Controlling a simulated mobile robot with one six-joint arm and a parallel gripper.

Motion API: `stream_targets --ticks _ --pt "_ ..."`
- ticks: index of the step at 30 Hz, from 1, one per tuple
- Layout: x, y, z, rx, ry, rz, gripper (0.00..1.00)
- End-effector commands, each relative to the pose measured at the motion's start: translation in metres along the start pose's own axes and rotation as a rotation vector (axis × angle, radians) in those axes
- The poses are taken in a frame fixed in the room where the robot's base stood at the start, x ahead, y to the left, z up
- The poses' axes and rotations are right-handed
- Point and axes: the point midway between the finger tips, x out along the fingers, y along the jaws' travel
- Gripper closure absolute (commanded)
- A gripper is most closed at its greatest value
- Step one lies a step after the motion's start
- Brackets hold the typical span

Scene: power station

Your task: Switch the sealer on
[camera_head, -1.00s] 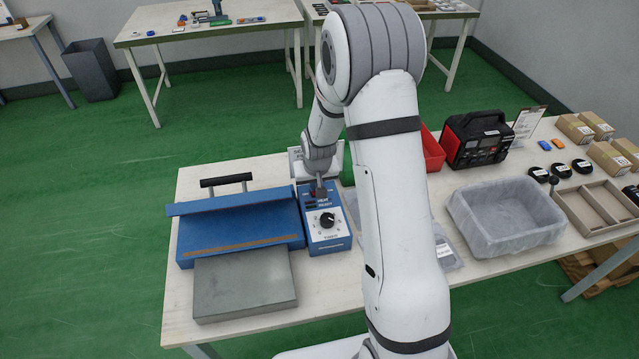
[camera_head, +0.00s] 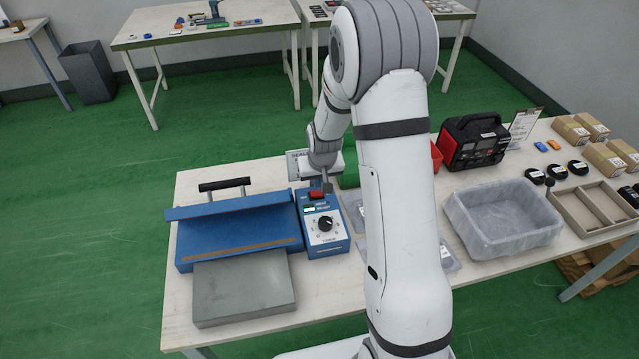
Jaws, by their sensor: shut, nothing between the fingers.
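The blue sealer (camera_head: 235,226) stands at the left of the near table, with a black handle (camera_head: 224,185) on its lid and a grey plate in front. Its blue control box (camera_head: 327,240) is at its right side, with a black dial (camera_head: 325,224). A red switch (camera_head: 316,195) shows at the top of the box. Below it, a small indicator (camera_head: 309,209) looks green and bright. My gripper (camera_head: 327,188) is shut and empty, pointing down just behind and to the right of the red switch. I cannot tell whether it touches the box.
A sign stands behind the control box. The table left of the sealer is clear.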

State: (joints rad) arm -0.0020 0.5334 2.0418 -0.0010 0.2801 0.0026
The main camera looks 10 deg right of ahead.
Motion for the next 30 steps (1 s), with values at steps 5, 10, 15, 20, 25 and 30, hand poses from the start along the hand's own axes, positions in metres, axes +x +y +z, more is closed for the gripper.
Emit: stream_targets --ticks 5,10,15,20,25,30 --pt "-0.037 0.004 -0.005 0.000 0.006 0.000 1.00" --pt "-0.071 0.007 -0.004 0.001 0.004 0.000 1.00" --pt "-0.098 0.009 -0.004 0.000 0.004 0.000 1.00" --pt "-0.111 0.010 -0.004 0.000 0.002 0.000 1.00" --pt "-0.115 0.011 -0.004 0.000 0.000 0.000 1.00" --pt "-0.114 0.011 -0.004 0.000 0.000 0.000 1.00"
